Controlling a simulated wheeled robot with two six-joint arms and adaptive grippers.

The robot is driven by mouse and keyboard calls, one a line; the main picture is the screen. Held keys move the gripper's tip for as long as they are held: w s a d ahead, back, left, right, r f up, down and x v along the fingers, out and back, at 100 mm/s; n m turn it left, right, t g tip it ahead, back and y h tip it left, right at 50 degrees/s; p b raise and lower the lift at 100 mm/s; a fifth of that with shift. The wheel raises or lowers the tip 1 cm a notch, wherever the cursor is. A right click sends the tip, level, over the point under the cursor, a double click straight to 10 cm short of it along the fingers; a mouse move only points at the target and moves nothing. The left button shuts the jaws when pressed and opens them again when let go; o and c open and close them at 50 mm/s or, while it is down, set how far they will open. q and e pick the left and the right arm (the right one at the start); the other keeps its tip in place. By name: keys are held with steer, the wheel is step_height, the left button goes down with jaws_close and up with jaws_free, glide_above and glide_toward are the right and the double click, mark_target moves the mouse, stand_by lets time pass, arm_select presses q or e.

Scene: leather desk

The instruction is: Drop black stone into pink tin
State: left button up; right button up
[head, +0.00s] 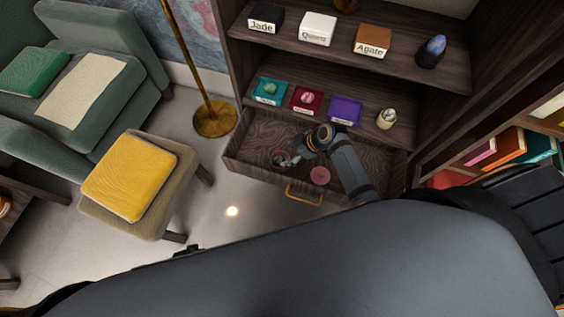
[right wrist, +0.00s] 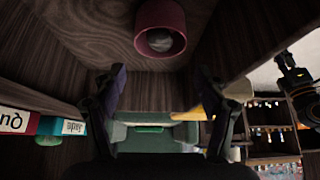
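The pink tin (right wrist: 160,28) is open-topped and stands in the open drawer. A dark grey, rounded stone (right wrist: 162,40) lies inside it in the right wrist view. In the head view the tin (head: 279,159) is partly covered by my right gripper (head: 290,161). My right gripper's two fingers (right wrist: 160,85) are spread apart with nothing between them, close to the tin. A small dark part at the edge of my body, perhaps my left gripper (head: 188,250), shows in the head view; its fingers cannot be made out.
A round pink disc (head: 320,176) lies in the drawer (head: 245,150) right of the tin. The shelf above holds teal (head: 270,90), red (head: 306,99) and purple (head: 345,109) labelled stands and a small pale jar (head: 386,118). A floor lamp base (head: 214,120) stands left of the drawer.

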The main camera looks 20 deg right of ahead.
steer(key=shift+r, duration=0.1)
step_height(320, 180, up, 10)
stand_by(0.4)
stand_by(0.6)
